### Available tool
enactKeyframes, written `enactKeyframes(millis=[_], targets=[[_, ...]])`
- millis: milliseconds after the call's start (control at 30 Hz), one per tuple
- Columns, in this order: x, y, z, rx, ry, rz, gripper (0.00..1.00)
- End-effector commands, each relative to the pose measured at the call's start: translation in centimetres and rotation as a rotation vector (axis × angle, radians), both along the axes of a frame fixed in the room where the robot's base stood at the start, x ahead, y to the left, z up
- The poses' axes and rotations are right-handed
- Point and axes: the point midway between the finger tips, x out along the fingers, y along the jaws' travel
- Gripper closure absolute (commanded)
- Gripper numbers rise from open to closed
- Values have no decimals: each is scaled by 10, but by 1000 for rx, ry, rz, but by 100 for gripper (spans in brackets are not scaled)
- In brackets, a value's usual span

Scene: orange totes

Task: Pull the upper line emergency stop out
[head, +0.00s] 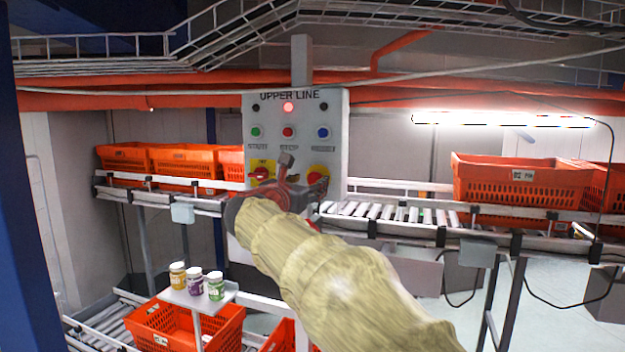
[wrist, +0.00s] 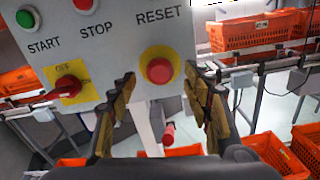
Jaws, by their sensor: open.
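The grey UPPER LINE panel (head: 263,112) stands upright ahead. Its emergency stop, a round red button on a yellow plate (wrist: 159,70), is at the panel's lower right, and in the head view it shows partly behind my gripper (head: 304,172). In the wrist view my gripper (wrist: 162,88) is open and empty, with one finger on each side of the emergency stop's lower part. I cannot tell how far the fingertips are from the panel. Whether the button is pressed in is unclear.
A red OFF switch (wrist: 69,87) on yellow sits left of the emergency stop. START, STOP and RESET buttons are above, with a lit red lamp (head: 288,107). Roller conveyors with orange totes (head: 520,180) flank the panel. Jars stand on a small shelf (head: 190,298) below left.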

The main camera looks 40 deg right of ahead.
Motion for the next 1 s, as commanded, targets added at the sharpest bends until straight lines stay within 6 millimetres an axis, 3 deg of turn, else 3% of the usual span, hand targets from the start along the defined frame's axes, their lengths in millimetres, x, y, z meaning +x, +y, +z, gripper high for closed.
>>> enactKeyframes(millis=[233,600,1000], targets=[[15,-27,0,1,1,-1,50],[18,-33,0,1,0,1,50],[18,-32,-1,1,0,0,73]])
